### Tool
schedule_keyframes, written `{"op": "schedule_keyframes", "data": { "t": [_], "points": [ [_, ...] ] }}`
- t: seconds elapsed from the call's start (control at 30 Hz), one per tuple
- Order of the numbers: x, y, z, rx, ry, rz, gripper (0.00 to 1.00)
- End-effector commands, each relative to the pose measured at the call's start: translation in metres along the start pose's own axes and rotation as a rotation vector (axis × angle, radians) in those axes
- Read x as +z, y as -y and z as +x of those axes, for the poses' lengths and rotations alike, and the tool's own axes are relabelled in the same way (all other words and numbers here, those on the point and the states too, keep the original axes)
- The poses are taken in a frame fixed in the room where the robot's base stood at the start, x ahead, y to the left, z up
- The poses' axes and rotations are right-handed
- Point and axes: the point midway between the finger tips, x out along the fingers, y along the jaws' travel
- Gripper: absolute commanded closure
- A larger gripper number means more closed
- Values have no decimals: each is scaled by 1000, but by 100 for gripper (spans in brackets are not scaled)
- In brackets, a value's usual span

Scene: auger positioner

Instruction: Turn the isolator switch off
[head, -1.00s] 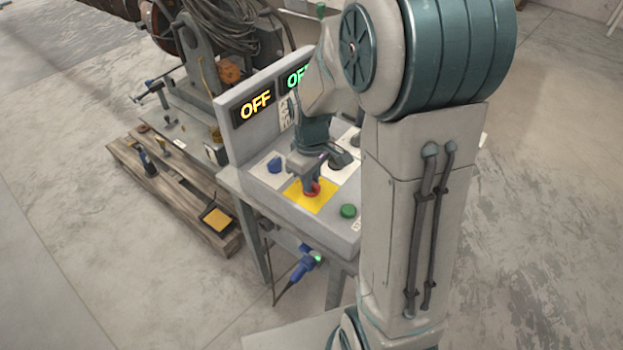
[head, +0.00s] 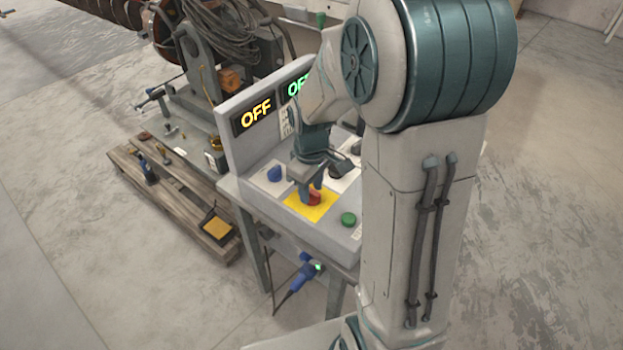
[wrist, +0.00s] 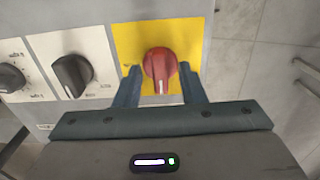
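The isolator switch is a red rotary knob (head: 314,198) on a yellow plate (head: 296,204) on the sloped control panel. In the wrist view the red knob (wrist: 160,70) stands out from the yellow plate (wrist: 187,33), its grip bar roughly upright in the picture. My gripper (head: 308,192) is over the knob from above. In the wrist view my gripper (wrist: 161,84) has one finger on each side of the knob, with a gap showing on both sides. The fingers are open and seem not to touch it. The exact fingertip depth is hard to tell.
The panel also has a blue knob (head: 274,174), a green button (head: 348,219) and black knobs (wrist: 72,75). A lit display (head: 256,113) reads OFF; a second, green one is partly hidden by my arm. A wooden pallet (head: 180,195) and machinery stand left. Floor at right is clear.

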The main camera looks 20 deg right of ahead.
Motion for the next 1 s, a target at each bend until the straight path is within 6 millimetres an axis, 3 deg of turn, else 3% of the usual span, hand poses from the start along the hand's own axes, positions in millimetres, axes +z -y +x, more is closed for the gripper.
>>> {"op": "schedule_keyframes", "data": {
  "t": [0.17,0.6,0.8,1.0],
  "points": [
    [-1,-1,-20,4,-5,0,64],
    [-1,-1,-114,4,-5,0,64],
    [-1,0,-134,2,-3,0,64],
    [0,0,-138,1,-1,-1,64]
  ]
}}
